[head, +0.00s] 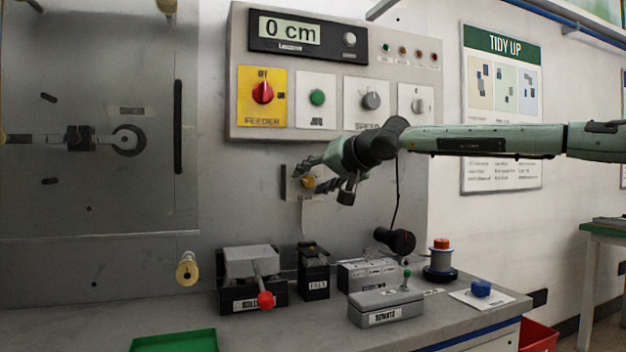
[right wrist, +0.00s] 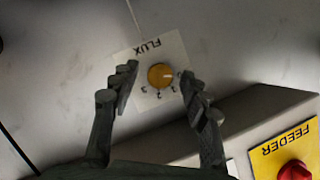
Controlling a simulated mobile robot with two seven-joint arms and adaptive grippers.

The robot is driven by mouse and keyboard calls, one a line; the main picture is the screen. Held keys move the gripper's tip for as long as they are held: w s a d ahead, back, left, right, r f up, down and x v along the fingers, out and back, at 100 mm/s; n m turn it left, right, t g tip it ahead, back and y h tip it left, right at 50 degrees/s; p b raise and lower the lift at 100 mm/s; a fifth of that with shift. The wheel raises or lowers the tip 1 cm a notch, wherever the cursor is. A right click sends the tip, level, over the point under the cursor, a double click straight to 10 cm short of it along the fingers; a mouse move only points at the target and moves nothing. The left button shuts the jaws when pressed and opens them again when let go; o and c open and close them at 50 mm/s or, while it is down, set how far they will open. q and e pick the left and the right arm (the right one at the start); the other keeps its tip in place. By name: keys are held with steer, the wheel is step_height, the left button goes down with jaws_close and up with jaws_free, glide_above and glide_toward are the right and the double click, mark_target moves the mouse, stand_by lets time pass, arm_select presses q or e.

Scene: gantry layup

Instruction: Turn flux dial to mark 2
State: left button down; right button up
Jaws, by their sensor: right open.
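The flux dial (right wrist: 161,76) is a round orange-yellow knob on a pale plate (right wrist: 146,52) lettered FLUX, upside down in the right wrist view. Its pale pointer line points right there, towards what looks like a 0; the other marks run along the plate's lower side, and the 2 is below the knob. My right gripper (right wrist: 158,74) is open, a finger on each side of the dial, with a visible gap on both sides. In the head view the right gripper (head: 308,180) reaches the dial from the right and partly covers it. My left gripper is not in view.
Above the dial is a control box (head: 335,136) with a red FEEDER switch (head: 262,92) and a display reading 0 cm (head: 289,30). Below, the bench holds several small boxes, including one with a red-knobbed lever (head: 265,299), and a green tray (head: 175,343).

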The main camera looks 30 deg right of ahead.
steer(key=shift+c, duration=0.2)
jaws_close()
